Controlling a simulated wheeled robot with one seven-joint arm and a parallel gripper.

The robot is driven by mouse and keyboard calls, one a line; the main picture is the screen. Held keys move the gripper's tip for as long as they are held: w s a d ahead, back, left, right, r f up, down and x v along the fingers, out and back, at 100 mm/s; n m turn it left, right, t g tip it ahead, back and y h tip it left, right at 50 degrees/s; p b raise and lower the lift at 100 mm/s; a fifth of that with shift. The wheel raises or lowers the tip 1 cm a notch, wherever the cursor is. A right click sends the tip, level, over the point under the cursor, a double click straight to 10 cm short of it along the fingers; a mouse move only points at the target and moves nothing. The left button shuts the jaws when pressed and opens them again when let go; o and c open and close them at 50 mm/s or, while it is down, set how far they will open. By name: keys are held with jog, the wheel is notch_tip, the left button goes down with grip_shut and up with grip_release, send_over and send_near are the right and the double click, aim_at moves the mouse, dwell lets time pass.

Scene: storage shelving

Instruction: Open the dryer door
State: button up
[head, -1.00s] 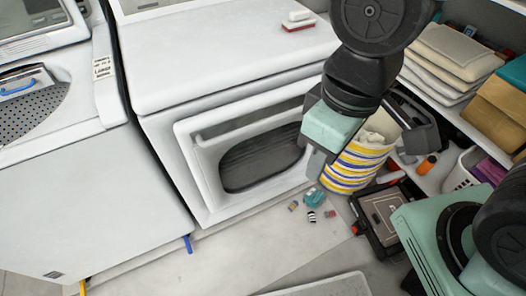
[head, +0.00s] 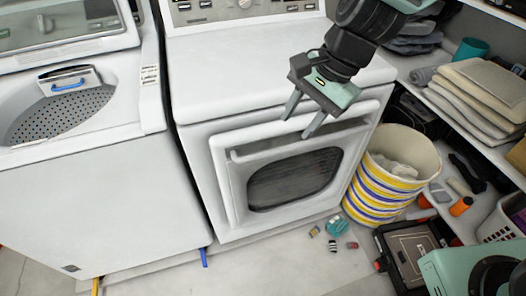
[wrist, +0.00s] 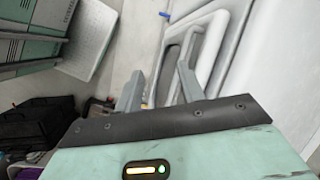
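The dryer (head: 205,160) is a white machine in the middle of the head view. Its front door (head: 225,190) has a dark window (head: 293,180) and looks shut, with a recessed grip strip along its top edge. The door also shows in the wrist view (wrist: 205,45), lying past my fingers. My gripper (head: 302,124) is in front of the upper part of the door. Its two fingers are spread apart with nothing between them. I cannot tell whether a fingertip touches the door.
A white washer (head: 90,200) with a perforated drum stands left of the dryer. A striped basket (head: 375,195) stands close to the dryer's right side. Small items (head: 337,226) and a dark toolbox (head: 405,250) are on the floor. Shelves with folded towels (head: 480,95) are at right.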

aim_at(261, 154)
jog(key=w+f+m, duration=0.2)
jog(key=w+m, duration=0.3)
jog(key=w, duration=0.2)
jog(key=shift+t+y, duration=0.3)
jog(key=shift+t, duration=0.1)
jog(key=x, duration=0.5)
jog(key=b+x, duration=0.1)
jog(key=x, duration=0.5)
jog(key=b+x, duration=0.1)
jog(key=x, duration=0.5)
jog(key=shift+s+d+f, duration=0.15)
jog(key=shift+d+f, duration=0.05)
jog(key=shift+d, duration=0.05)
grip_shut()
